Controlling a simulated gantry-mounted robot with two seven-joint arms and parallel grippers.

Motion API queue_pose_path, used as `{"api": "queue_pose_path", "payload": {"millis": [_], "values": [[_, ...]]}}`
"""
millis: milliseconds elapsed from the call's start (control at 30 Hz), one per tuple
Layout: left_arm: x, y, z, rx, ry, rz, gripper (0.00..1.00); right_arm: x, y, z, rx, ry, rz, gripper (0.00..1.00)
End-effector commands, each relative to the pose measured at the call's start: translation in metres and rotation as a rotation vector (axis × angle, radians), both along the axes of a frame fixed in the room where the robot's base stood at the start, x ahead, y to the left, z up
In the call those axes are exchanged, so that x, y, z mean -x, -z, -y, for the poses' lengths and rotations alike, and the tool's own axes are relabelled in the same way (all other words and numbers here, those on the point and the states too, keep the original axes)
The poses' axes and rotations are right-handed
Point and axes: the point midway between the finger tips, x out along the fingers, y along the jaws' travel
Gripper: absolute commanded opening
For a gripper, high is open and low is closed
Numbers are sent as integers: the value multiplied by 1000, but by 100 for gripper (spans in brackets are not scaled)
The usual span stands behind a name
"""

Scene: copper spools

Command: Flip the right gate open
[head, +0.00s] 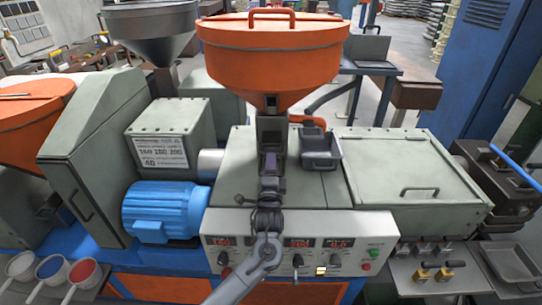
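A grey-green hinged cover (385,165) with a dark bar handle (420,191) lies flat and closed on the right part of the machine top; it is the one that looks like the right gate. My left arm reaches up from the bottom middle, past the front control panel. My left gripper (271,181) is over the machine top, just below the orange hopper's neck (271,125) and well left of the handle. Its fingers are dark and small against the neck, so I cannot tell whether they are open or whether they touch it. My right gripper is out of view.
The large orange hopper (275,55) rises behind my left gripper. A small dark tray (320,148) sits between the neck and the cover. A blue motor (165,212) is at left. Small valves with yellow handles (436,271) and a grey pan (510,262) are at lower right.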

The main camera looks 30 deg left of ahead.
Motion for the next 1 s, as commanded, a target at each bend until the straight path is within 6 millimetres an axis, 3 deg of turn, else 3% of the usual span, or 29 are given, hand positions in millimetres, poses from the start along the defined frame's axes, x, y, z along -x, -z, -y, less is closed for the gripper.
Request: {"api": "queue_pose_path", "payload": {"millis": [200,400,1000], "values": [[34,6,17,1,2,-1,38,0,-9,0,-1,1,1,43],[53,9,26,1,1,2,38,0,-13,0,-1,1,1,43],[60,11,29,0,0,1,38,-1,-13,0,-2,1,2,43]]}}
